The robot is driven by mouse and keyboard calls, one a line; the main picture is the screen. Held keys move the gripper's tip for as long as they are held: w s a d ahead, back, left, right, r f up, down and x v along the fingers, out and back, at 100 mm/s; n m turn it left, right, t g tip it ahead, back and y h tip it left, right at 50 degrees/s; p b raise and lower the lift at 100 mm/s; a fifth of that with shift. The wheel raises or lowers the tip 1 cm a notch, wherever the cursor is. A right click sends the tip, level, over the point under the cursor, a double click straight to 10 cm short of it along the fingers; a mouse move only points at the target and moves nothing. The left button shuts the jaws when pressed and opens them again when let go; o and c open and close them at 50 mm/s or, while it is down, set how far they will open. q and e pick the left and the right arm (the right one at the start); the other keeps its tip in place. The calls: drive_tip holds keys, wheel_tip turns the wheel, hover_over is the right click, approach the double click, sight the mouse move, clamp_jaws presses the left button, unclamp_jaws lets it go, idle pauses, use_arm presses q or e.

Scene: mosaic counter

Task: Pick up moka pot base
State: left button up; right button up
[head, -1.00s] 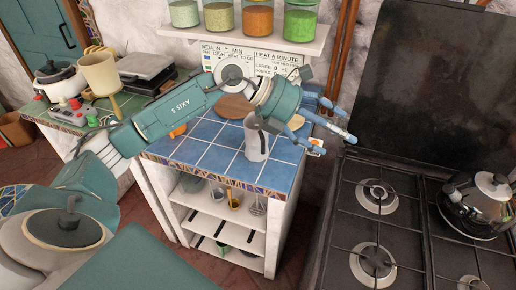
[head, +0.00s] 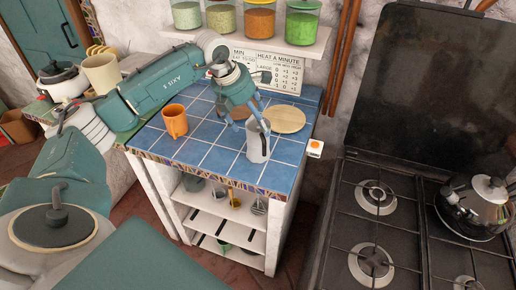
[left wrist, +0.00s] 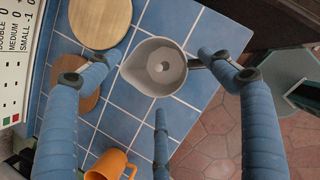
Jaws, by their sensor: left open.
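The moka pot base (head: 257,146) is a grey metal vessel standing upright on the blue-tiled counter (head: 215,158), near its front right. In the left wrist view the moka pot base (left wrist: 153,67) shows from above, with an open top, a round raised part inside and a dark handle pointing right. My left gripper (head: 256,117) points down just above it, with blue fingers open. In the left wrist view the fingers spread on either side of the base, with a third below, and nothing is held. My right gripper is out of view.
An orange mug (head: 174,121) stands left on the counter. A round wooden board (head: 286,119) lies behind the base, with a browner round piece (left wrist: 84,92) beside it. The stove (head: 400,235) with a kettle (head: 478,205) is at right. Jars (head: 262,18) stand on the shelf above.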

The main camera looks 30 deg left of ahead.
sight(258, 148)
use_arm(q)
drive_tip(key=p+x, duration=0.1)
drive_tip(key=x, duration=0.3)
drive_tip(key=shift+w+r, duration=0.1)
drive_tip(key=shift+w, duration=0.1)
drive_tip(key=shift+d+r, duration=0.1)
drive_tip(key=c, duration=1.6)
drive_tip(key=shift+c, duration=1.4)
drive_tip(key=shift+r, duration=0.1)
